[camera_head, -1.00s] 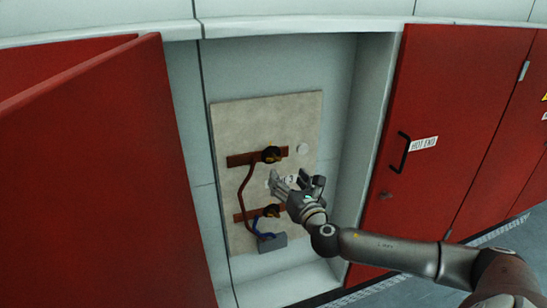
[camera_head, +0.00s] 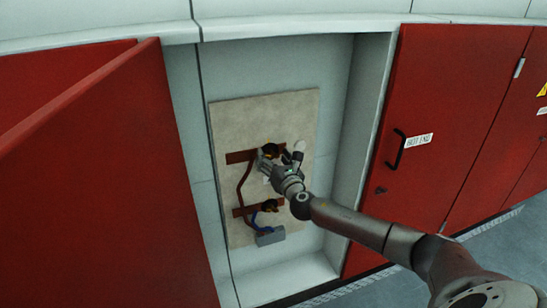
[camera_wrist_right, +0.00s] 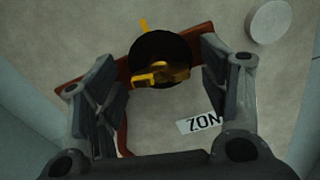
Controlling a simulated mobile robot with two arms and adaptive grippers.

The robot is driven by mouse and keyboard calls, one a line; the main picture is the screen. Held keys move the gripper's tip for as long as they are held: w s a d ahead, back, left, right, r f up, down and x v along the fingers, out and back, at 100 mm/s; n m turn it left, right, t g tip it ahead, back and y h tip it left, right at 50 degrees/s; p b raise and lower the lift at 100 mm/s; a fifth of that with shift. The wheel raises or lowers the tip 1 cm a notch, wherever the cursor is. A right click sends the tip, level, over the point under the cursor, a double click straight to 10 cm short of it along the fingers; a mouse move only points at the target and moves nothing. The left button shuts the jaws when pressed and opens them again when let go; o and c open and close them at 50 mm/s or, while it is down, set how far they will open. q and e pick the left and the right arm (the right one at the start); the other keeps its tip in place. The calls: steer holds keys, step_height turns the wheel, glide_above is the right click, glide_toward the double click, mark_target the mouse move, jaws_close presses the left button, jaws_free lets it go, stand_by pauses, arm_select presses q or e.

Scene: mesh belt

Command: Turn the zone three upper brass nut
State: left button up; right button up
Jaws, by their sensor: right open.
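The upper brass nut (camera_wrist_right: 160,74) sits on a round black base (camera_wrist_right: 150,48) on a red-brown bar, seen between my fingers in the right wrist view. In the head view the upper fitting (camera_head: 271,150) is partly hidden by my right gripper (camera_head: 279,156). The right gripper is open, with one finger on each side of the nut; it also shows in the right wrist view (camera_wrist_right: 155,92). I cannot tell whether the fingers touch the nut. A lower fitting (camera_head: 270,205) sits on a second bar below. My left gripper is not in view.
The fittings are on a pale panel (camera_head: 228,118) in a recessed cabinet. A red door (camera_head: 100,180) stands open at left; a red door marked HOT END (camera_head: 440,110) is at right. A grey box (camera_head: 270,236) and a white disc (camera_wrist_right: 269,21) are on the panel.

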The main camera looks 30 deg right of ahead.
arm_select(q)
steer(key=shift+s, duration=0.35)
arm_select(e)
steer(key=shift+c, duration=0.3)
steer(key=c, duration=1)
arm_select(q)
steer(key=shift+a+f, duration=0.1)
arm_select(e)
steer(key=shift+o, duration=0.2)
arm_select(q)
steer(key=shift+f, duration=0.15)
arm_select(e)
steer(key=shift+m, duration=0.3)
arm_select(q)
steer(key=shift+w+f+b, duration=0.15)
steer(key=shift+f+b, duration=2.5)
steer(key=shift+b, duration=0.25)
arm_select(e)
steer(key=shift+d+f+m, duration=0.1)
steer(key=shift+m, duration=3.5)
steer(key=shift+d+f+m, duration=0.1)
steer(key=shift+m, duration=3.5)
